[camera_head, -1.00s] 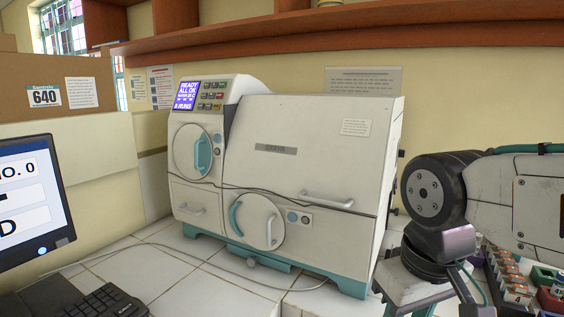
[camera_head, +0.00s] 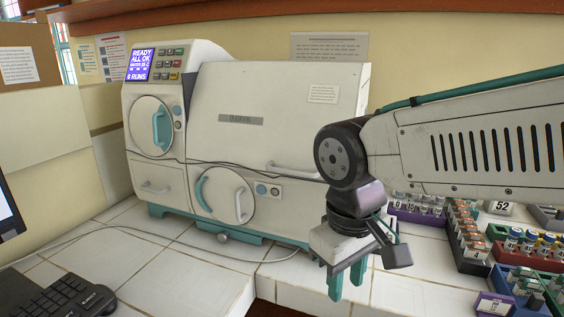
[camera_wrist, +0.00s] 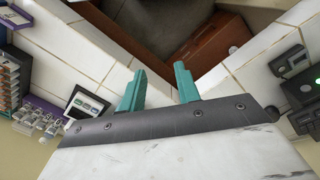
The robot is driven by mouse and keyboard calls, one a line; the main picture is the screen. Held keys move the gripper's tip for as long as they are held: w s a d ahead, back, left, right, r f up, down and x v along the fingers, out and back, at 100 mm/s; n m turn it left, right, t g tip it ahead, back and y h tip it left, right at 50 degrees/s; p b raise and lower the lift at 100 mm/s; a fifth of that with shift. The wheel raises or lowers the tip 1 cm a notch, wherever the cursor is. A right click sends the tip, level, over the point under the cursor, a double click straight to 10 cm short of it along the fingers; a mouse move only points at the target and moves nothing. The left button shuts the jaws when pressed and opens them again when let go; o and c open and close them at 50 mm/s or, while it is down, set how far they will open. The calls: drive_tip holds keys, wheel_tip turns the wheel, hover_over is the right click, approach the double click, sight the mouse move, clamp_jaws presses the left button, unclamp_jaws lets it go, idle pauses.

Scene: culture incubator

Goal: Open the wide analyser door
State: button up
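The analyser (camera_head: 220,195) is a white machine with a teal base and a screen reading READY. Its wide upper door (camera_head: 245,135) appears shut flush with the body. A white bar handle (camera_head: 295,171) sits low on that door, its right end close to my arm in the picture. A dark cable (camera_head: 215,163) runs across the front near the door's lower edge. My gripper (camera_head: 347,283) is to the lower right of the handle, pointing down over the counter, apart from the analyser. In the wrist view its teal fingers (camera_wrist: 160,78) are spread and empty.
Racks of vials (camera_head: 470,235) stand on the counter to the right of my arm. A keyboard (camera_head: 70,300) lies at the lower left. The tiled counter (camera_head: 160,275) is mostly clear before the analyser, with a pale cable across it. A shelf (camera_head: 230,12) runs above.

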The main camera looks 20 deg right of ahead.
drive_tip(key=w+f+n+g+h, duration=0.1)
drive_tip(key=w+n+h, duration=0.2)
drive_tip(key=w+h, duration=0.3)
drive_tip(key=t+h, duration=0.7)
drive_tip(key=h, duration=0.1)
approach(289, 173)
drive_tip(key=r+x, duration=0.1)
drive_tip(key=x, duration=0.2)
drive_tip(key=shift+n, duration=0.3)
drive_tip(key=x, duration=0.5)
drive_tip(key=f+x, duration=0.1)
drive_tip(key=x, duration=0.2)
drive_tip(key=shift+s+a, duration=0.1)
clamp_jaws()
